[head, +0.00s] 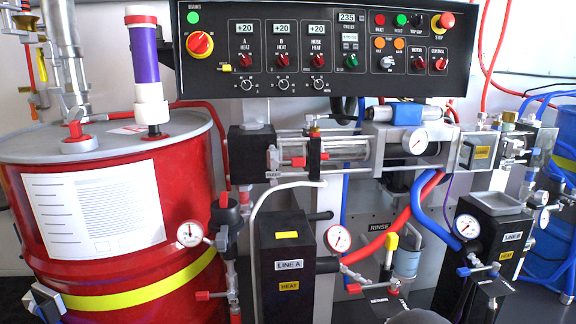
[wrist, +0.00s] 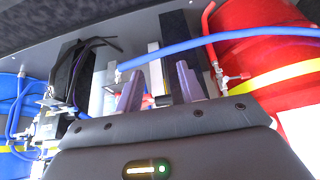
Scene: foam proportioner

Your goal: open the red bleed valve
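Several small red valve handles show in the head view, and I cannot tell from any label which is the bleed valve. One red handle (head: 353,288) sits low in the middle, below the RINSE label, right of the LINE A block. Another red handle (head: 204,296) is at the lower left by the red drum. In the wrist view my gripper (wrist: 158,85) is open, its two purple-grey fingers apart. A bit of red (wrist: 148,101) shows between them, partly hidden by the left finger; I cannot tell whether they touch. The fingers are not visible in the head view.
The black LINE A block (head: 287,270) and LINE B block (head: 485,235) flank the middle. A blue hose (wrist: 225,40) crosses above the fingers in the wrist view. The red drum (head: 115,215) fills the left, and a control panel (head: 325,50) hangs above.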

